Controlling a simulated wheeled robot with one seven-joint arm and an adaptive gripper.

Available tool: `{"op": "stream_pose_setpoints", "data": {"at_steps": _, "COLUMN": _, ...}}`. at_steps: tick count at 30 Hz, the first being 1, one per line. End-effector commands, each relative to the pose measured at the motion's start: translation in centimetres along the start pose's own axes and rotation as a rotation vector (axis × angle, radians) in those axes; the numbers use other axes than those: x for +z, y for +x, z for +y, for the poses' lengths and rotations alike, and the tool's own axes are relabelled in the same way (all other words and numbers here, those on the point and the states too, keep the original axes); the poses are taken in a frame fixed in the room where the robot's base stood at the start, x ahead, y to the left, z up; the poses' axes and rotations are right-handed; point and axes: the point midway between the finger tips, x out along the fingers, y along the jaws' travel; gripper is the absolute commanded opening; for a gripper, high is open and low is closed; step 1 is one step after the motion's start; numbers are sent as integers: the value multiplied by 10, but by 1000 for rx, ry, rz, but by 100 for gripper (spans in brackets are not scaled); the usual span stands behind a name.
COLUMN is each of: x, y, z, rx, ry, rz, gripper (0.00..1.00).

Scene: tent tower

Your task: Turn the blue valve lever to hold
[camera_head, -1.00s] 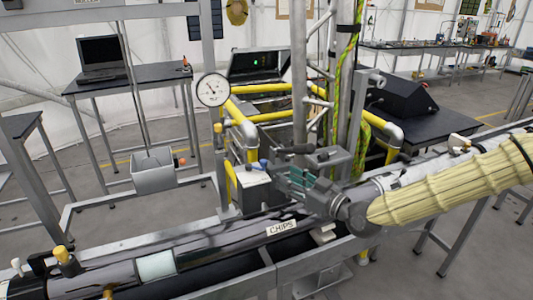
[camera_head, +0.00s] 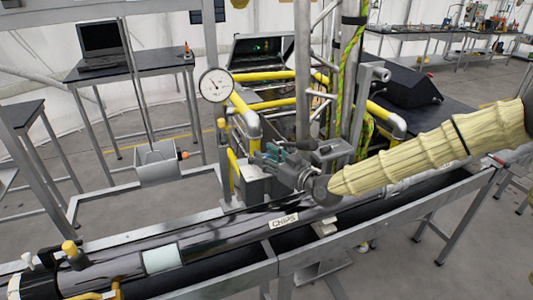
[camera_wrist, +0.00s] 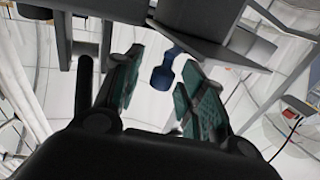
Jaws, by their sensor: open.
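The blue valve lever (camera_wrist: 162,78) shows in the wrist view, hanging below a grey fitting near the top middle. It lies in the gap between my two teal-padded fingers, with space visible on both sides. My gripper (camera_wrist: 159,82) is open, with nothing held. In the head view my gripper (camera_head: 268,161) reaches left from the sleeved arm, in front of the yellow pipework (camera_head: 246,121). I cannot clearly make out the blue lever there; my gripper may hide it. No hold marking is readable.
A long dark tube labelled CHIPS (camera_head: 205,250) lies on a metal trough frame below my gripper. A round pressure gauge (camera_head: 216,86) stands to the left. Grey upright posts and a yellow-green hose (camera_head: 346,85) stand close behind my gripper.

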Motion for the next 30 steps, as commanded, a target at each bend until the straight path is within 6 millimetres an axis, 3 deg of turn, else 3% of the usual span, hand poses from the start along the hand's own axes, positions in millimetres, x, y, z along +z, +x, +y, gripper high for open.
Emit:
{"op": "stream_pose_setpoints", "data": {"at_steps": 11, "x": 0, "y": 5, "z": -1, "rx": -1, "ry": 1, "rz": 0, "gripper": 40}}
{"op": "stream_pose_setpoints", "data": {"at_steps": 18, "x": 0, "y": 5, "z": 0, "rx": 0, "ry": 1, "rz": 0, "gripper": 0}}
{"op": "stream_pose_setpoints", "data": {"at_steps": 30, "x": 1, "y": 4, "z": -2, "rx": 34, "ry": -1, "rz": 0, "gripper": 0}}
